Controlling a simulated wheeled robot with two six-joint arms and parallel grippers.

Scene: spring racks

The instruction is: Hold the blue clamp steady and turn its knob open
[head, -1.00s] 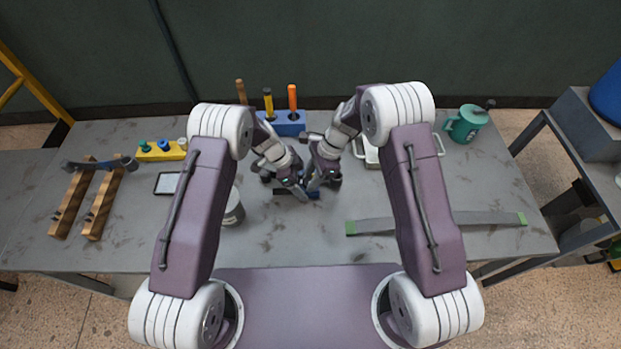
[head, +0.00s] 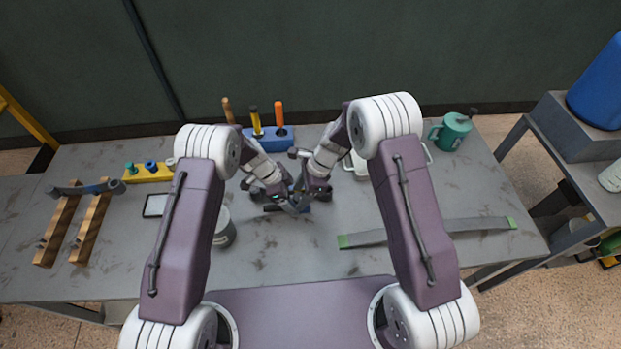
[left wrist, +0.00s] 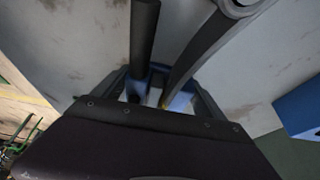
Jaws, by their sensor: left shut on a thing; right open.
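The blue clamp (head: 272,208) lies on the workbench and is mostly hidden by my grippers; only small blue patches show in the head view. Blue parts of it show between dark bars in the left wrist view (left wrist: 181,101). My left gripper (head: 285,201) is shut on the clamp, low over the bench. My right gripper (head: 304,202) is open and close beside the left one, at the clamp's right side. The clamp's knob cannot be made out, and whether the right fingers touch it cannot be told.
A blue block (head: 268,139) with upright tools stands behind the grippers. A grey cup (head: 224,232) is left of the clamp. A flat grey strip (head: 430,231) lies at right, a green mug (head: 452,131) behind it. Wooden racks (head: 90,228) and a yellow block (head: 148,174) are at left.

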